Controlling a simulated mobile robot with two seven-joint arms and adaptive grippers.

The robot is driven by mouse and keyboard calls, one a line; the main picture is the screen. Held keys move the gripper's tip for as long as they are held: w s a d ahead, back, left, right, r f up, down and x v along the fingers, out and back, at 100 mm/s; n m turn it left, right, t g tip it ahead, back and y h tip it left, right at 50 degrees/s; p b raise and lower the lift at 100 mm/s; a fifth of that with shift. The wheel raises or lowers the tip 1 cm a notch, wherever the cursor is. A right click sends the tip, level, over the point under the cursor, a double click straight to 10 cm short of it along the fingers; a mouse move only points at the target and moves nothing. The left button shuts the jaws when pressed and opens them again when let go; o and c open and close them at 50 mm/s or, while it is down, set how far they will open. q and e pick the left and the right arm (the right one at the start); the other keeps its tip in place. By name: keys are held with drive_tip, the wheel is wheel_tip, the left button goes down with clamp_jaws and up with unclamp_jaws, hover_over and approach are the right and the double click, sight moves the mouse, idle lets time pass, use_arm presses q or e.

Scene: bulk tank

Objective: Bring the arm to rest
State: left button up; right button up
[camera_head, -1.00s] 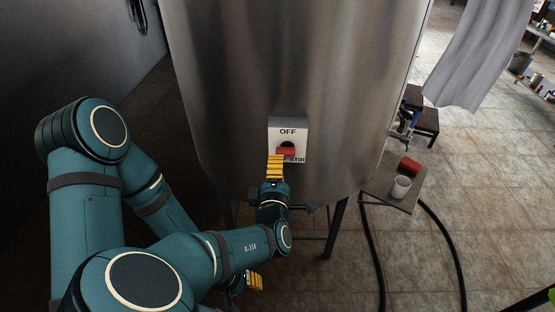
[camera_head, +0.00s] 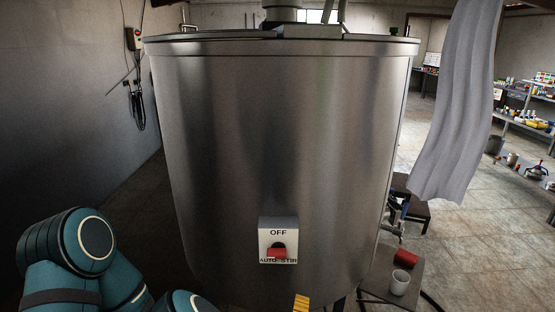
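The tall steel bulk tank (camera_head: 290,130) fills the middle of the head view. On its lower front is a white switch box (camera_head: 263,236) marked OFF above and AUTO-STIR below. The box's red switch piece (camera_head: 277,253) sits low on the dark opening, just above the lower label. My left arm comes in at the bottom left. A yellow-striped fingertip (camera_head: 302,303), seemingly of my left gripper, shows at the bottom edge. It is below the switch box and apart from it. The rest of that gripper is cut off, so its opening is hidden. My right gripper is out of view.
Right of the tank, a small stand (camera_head: 413,277) holds a white cup (camera_head: 400,281) and a red cup (camera_head: 405,258), near the tank's tap (camera_head: 392,226). A grey curtain (camera_head: 460,100) hangs at right. Tiled floor (camera_head: 490,250) lies open there.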

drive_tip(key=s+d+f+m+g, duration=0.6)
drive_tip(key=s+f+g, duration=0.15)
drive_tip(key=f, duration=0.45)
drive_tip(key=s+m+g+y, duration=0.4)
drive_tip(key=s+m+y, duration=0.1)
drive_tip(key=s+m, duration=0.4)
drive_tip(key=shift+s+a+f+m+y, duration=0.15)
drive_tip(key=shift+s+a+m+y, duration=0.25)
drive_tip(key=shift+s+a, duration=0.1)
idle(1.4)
